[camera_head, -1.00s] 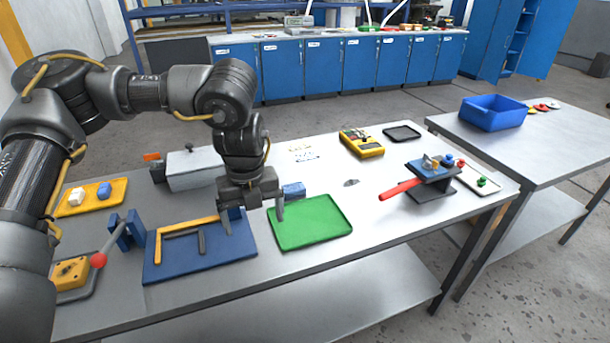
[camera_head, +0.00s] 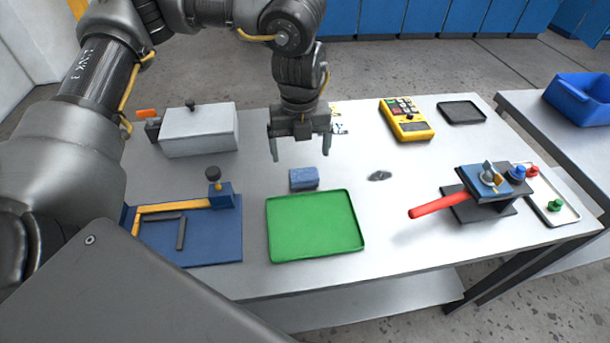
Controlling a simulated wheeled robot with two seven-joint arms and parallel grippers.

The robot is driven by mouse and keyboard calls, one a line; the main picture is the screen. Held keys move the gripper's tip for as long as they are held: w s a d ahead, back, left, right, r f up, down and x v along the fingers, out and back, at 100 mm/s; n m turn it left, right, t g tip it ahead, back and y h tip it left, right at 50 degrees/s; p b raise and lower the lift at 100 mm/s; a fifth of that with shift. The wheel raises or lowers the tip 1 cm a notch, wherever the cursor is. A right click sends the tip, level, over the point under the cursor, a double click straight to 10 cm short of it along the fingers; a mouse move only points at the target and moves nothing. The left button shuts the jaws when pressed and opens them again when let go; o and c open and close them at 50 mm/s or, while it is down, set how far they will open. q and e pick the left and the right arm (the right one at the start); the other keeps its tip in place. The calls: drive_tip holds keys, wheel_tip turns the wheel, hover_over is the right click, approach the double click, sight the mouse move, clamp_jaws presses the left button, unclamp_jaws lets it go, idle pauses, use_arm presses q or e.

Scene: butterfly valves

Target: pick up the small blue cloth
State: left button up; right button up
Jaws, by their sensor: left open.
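The small blue cloth (camera_head: 304,178) lies on the grey table, folded into a small block, just behind the green tray (camera_head: 315,226). My left gripper (camera_head: 300,148) points down with its two fingers spread and nothing between them. In the picture its fingertips are slightly above the cloth, one toward each side of it. They do not appear to touch it; the exact height is hard to tell. My right gripper is out of view.
A blue board with a yellow frame (camera_head: 172,208) lies left of the tray, and a grey box (camera_head: 200,130) stands behind it. A valve with a red handle (camera_head: 440,206) stands at right. A yellow meter (camera_head: 408,120) lies at the back. The table between tray and valve is mostly clear.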

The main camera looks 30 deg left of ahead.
sight(304, 174)
use_arm(q)
drive_tip(key=f, duration=0.1)
drive_tip(key=w+f, duration=0.1)
drive_tip(key=f, duration=0.1)
drive_tip(key=shift+w+a+f, duration=0.1)
drive_tip(key=shift+w+f, duration=0.1)
drive_tip(key=shift+w, duration=0.1)
drive_tip(key=shift+w+f, duration=0.15)
drive_tip(key=shift+f, duration=0.3)
drive_tip(key=shift+f+p, duration=0.3)
drive_tip(key=shift+p, duration=0.05)
wheel_tip(304, 174, down, 4)
drive_tip(key=shift+w+r+p, duration=0.1)
drive_tip(key=shift+p, duration=0.25)
drive_tip(key=shift+f, duration=0.25)
drive_tip(key=shift+c, duration=1.3)
drive_tip(key=c, duration=0.7)
drive_tip(key=shift+c, duration=0.5)
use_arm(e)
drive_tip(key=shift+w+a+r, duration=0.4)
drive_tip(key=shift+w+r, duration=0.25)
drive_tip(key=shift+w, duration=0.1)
use_arm(q)
drive_tip(key=shift+r, duration=0.1)
